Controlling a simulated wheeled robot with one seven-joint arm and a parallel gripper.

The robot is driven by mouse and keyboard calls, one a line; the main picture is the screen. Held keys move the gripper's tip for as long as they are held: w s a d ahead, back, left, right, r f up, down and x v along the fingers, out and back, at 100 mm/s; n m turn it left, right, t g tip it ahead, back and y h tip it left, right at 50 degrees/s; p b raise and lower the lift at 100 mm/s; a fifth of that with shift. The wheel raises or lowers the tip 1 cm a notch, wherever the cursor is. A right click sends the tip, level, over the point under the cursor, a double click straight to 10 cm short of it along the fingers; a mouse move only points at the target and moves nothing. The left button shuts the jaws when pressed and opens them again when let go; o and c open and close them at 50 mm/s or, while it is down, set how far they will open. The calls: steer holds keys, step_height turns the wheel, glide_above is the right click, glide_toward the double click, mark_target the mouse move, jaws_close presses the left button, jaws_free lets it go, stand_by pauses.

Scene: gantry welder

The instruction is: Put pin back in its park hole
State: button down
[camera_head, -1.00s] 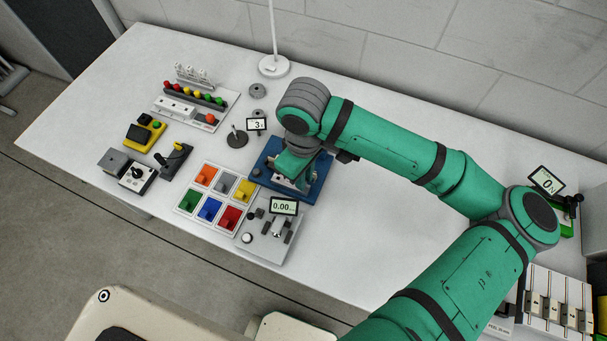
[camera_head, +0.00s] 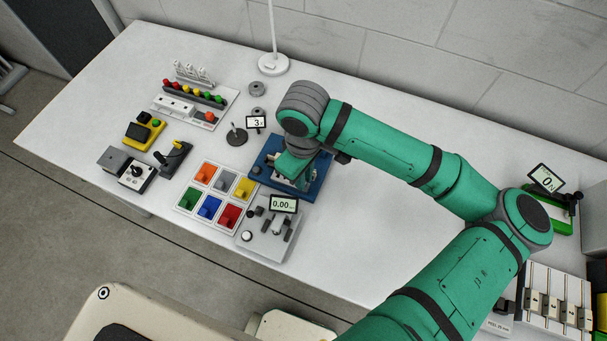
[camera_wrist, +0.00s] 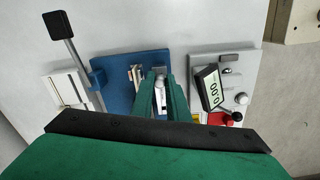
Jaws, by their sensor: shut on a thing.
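My gripper (camera_wrist: 160,98) is shut on a small grey metal piece, which I take to be the pin (camera_wrist: 159,82); only its top shows between the green fingers. The gripper is over the blue fixture (camera_wrist: 122,65), near its right side in the wrist view. In the head view my gripper (camera_head: 294,170) is over the same blue fixture (camera_head: 318,188), and my arm's end covers much of it. I cannot make out the park hole or the pin's lower end, so I cannot tell whether the pin is in a hole.
A grey panel with a 0.00 display (camera_head: 284,205) stands close in front of the fixture. Coloured bins (camera_head: 210,208) are to its left. A small display stand (camera_head: 256,122) and a lamp base (camera_head: 274,65) are behind. The table right of the fixture is mostly clear.

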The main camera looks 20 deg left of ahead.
steer(key=shift+f, duration=0.6)
stand_by(0.5)
steer(key=c, duration=1.6)
jaws_free()
steer(key=shift+c, duration=0.2)
step_height(320, 180, up, 10)
steer(key=shift+f, duration=0.2)
steer(key=shift+r, duration=0.65)
